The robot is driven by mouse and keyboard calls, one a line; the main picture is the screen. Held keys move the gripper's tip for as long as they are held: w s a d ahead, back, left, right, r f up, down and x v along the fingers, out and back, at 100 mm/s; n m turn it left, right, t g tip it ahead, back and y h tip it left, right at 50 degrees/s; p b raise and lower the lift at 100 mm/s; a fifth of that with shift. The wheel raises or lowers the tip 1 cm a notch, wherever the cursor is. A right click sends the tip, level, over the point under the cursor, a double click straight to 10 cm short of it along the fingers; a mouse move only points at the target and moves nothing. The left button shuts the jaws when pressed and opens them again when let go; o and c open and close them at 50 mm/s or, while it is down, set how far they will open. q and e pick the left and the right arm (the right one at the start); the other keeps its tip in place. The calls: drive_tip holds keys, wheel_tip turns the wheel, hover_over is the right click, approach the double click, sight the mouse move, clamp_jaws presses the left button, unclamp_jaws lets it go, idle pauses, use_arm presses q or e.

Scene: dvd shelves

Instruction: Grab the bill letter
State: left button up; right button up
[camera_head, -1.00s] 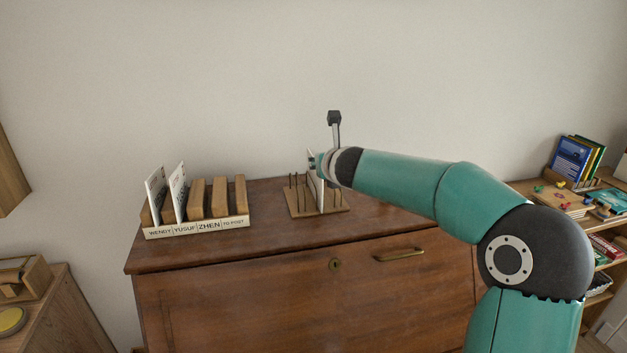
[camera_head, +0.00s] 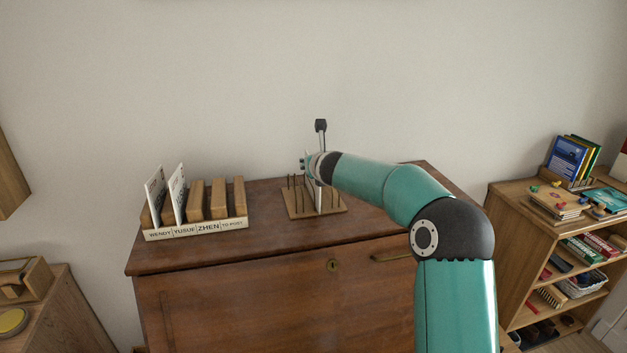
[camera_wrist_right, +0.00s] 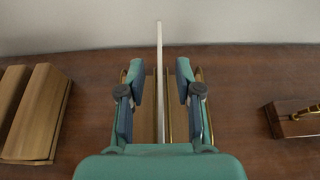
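A white letter (camera_head: 318,198) stands upright in a small letter rack with wire dividers (camera_head: 298,215) on top of the brown bureau. My right gripper (camera_head: 307,164) is over this rack, and my wrist hides part of the letter. In the right wrist view the letter is a thin white edge (camera_wrist_right: 160,70). The right gripper's fingers (camera_wrist_right: 160,85) are open, one on each side of it, with a gap to both. Print marking it as a bill cannot be read. My left gripper is not in view.
A wooden sorter (camera_head: 195,229) labelled WENDY, YUSUF, ZHEN and TO POST stands at left on the bureau (camera_head: 230,290), with two white letters (camera_head: 177,193) in its left slots. A shelf (camera_head: 520,215) with books and boxes stands at right. A brass-and-wood object (camera_wrist_right: 295,118) lies right of the rack.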

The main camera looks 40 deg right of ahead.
clamp_jaws()
